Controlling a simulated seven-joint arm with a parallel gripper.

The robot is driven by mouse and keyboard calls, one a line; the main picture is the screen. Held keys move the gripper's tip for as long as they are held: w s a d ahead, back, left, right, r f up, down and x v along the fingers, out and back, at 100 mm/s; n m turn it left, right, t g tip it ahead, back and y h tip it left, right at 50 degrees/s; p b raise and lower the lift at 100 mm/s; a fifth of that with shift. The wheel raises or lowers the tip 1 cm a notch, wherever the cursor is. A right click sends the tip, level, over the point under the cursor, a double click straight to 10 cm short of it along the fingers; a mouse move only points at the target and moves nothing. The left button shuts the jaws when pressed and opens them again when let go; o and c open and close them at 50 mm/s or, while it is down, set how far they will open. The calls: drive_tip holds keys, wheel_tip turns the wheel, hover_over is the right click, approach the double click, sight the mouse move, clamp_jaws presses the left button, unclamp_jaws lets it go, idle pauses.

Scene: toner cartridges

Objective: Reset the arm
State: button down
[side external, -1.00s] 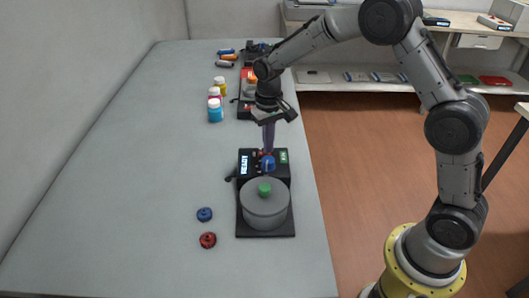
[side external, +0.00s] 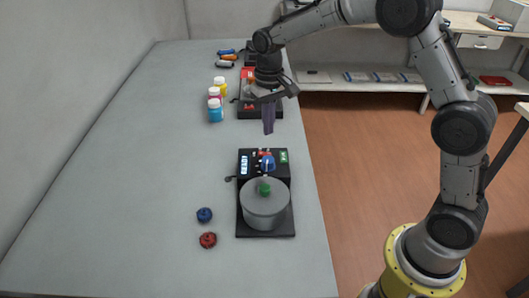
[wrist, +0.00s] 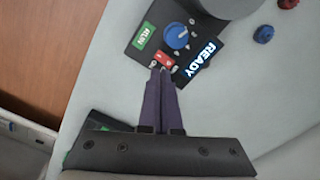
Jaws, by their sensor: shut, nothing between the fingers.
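My gripper (side external: 268,130) hangs above the grey table, its purple fingers pointing down and pressed together with nothing between them. In the side view it is behind the black machine's control panel and clear of it. In the wrist view the closed fingers (wrist: 163,75) overlap the panel's near edge, close to the red switch (wrist: 165,60). The black machine (side external: 243,222) carries a grey drum with a green knob (side external: 265,189), a blue dial (side external: 267,164), a lit READY display (side external: 244,164) and a green RUN label (side external: 283,157). The READY display also shows in the wrist view (wrist: 202,58).
A blue cap (side external: 204,214) and a red cap (side external: 208,240) lie left of the machine. Cyan (side external: 215,113), magenta and yellow bottles stand farther back. Another dark machine (side external: 246,108) stands behind my gripper, with small cylinders (side external: 225,64) beyond. The table's left side is clear.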

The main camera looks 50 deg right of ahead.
drive_tip(key=s+r+t, duration=0.4)
drive_tip(key=s+r, duration=0.8)
drive_tip(key=r, duration=0.4)
drive_tip(key=s+f+n, duration=0.1)
drive_tip(key=s+f, duration=0.2)
drive_tip(key=s, duration=0.6)
drive_tip(key=s+f+n+t, duration=0.1)
drive_tip(key=s+f+n, duration=0.1)
drive_tip(key=s, duration=0.6)
drive_tip(key=shift+s+f+t, duration=0.3)
drive_tip(key=shift+s+f, duration=0.05)
drive_tip(key=shift+f, duration=0.15)
